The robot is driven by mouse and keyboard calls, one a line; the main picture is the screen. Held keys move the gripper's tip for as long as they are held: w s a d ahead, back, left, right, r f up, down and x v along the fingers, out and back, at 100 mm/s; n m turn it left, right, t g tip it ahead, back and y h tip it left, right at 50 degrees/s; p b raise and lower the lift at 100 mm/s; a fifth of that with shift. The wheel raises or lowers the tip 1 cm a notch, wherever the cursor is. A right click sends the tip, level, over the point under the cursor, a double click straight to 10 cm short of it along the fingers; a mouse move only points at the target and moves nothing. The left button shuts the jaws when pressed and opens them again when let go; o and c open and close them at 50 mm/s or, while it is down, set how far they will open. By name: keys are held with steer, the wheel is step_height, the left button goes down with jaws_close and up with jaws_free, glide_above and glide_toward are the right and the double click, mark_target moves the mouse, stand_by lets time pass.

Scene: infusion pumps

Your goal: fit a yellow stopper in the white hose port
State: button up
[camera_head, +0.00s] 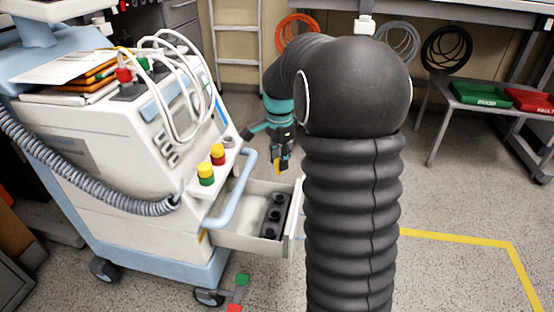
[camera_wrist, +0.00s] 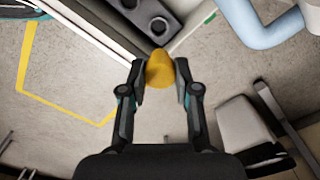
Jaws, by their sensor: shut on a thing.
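My gripper (camera_head: 281,160) hangs above the open drawer, beside the front of the pump cart. In the wrist view its two fingers (camera_wrist: 160,72) are shut on a yellow stopper (camera_wrist: 160,66), which shows as a small yellow piece below the fingers (camera_head: 278,167) in the head view. On the cart's front ledge, a green port (camera_head: 206,181) and a red port (camera_head: 218,160) each have a yellow top. A small pale fitting (camera_head: 228,141) behind them may be the white hose port; my gripper is to its right, apart from it.
The open drawer (camera_head: 240,241) holds a black block with several round holes (camera_head: 274,217). A light blue handle (camera_head: 236,200) curves between ledge and drawer. White hoses loop over the cart. Green (camera_head: 480,95) and red (camera_head: 530,99) trays sit on a far bench. Floor at right is clear.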

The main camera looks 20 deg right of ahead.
step_height(320, 180, up, 19)
steer(key=p, duration=1)
steer(key=w+a, duration=0.2)
steer(key=a, duration=0.4)
steer(key=w+a, duration=0.3)
steer(key=a, duration=0.4)
steer(key=shift+s+d+f+b, duration=0.15)
steer(key=shift+f+b, duration=0.6)
steer(key=shift+f, duration=0.6)
steer(key=shift+s+d+f+b, duration=0.15)
steer(key=shift+f+b, duration=0.6)
steer(key=shift+f, duration=0.55)
steer(key=shift+f+b, duration=0.5)
steer(key=shift+f, duration=0.65)
steer(key=shift+f, duration=0.3)
